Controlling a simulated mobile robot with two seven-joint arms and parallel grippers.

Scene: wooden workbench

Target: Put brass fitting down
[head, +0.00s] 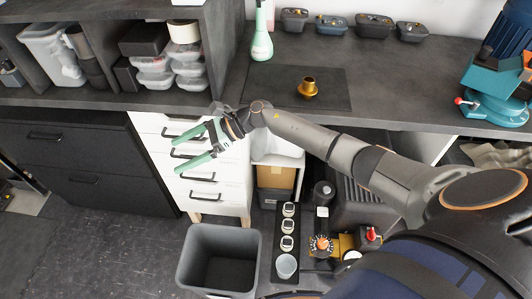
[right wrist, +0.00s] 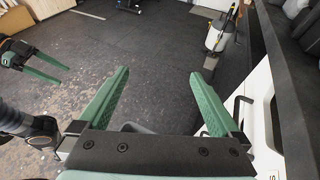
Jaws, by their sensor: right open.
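The brass fitting (head: 308,87) stands upright on the dark mat (head: 338,100) on the workbench, its wider flange low and its tube pointing up. Nothing is touching it but the mat. My right gripper (head: 177,153) is open and empty, in front of the drawer unit and left of the fitting, well apart from it. Its green fingers also show spread in the right wrist view (right wrist: 160,78), with nothing between them. My left gripper (right wrist: 60,75) shows at the left of the right wrist view, its two green fingers apart and empty. It is not in the head view.
A green-white bottle (head: 262,38) and several small dark bins (head: 332,25) stand at the back of the bench. White drawers (head: 222,185) and a grey bin (head: 195,260) are below. The bench around the mat is mostly clear.

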